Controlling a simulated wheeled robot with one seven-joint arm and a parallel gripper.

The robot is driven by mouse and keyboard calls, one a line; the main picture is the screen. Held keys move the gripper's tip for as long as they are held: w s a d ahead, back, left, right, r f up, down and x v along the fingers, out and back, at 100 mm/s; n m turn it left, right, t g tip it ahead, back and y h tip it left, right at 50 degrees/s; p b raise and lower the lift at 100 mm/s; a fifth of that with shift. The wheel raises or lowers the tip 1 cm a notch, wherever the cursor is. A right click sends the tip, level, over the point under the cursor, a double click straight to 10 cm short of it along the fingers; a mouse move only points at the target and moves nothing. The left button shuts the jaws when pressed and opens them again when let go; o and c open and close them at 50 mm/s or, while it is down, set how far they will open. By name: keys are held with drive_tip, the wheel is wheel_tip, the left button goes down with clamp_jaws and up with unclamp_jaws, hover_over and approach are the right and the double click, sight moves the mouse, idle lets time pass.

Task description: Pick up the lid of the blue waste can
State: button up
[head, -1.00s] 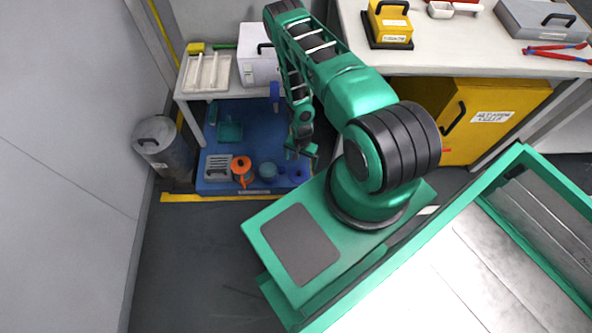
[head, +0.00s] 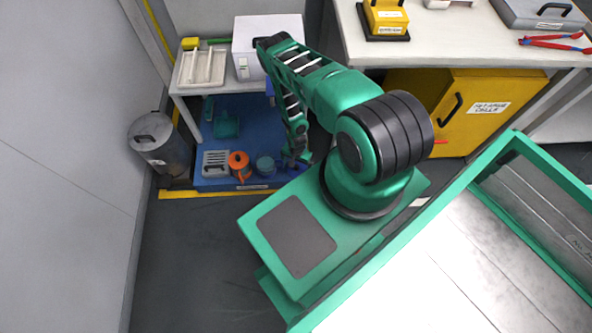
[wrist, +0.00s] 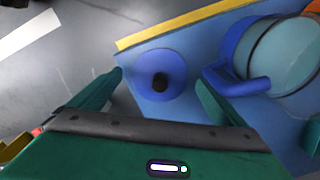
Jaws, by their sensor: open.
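The gap in height cannot be told. A blue round can (wrist: 236,50) with a handle and a pale teal inside stands close to the right of the lid. In the head view the can (head: 265,165) stands left of my gripper (head: 296,163), which mostly hides the lid.
An orange can (head: 238,163) and a grey slotted box (head: 215,163) stand to the left on the blue floor platform (head: 232,186). A grey lidded bin (head: 165,150) stands by the wall. A white table (head: 205,88) is above the platform; a yellow cabinet (head: 450,120) is at right.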

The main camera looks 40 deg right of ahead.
drive_tip(key=shift+f, duration=0.35)
drive_tip(key=c, duration=1.1)
drive_tip(key=shift+r, duration=0.2)
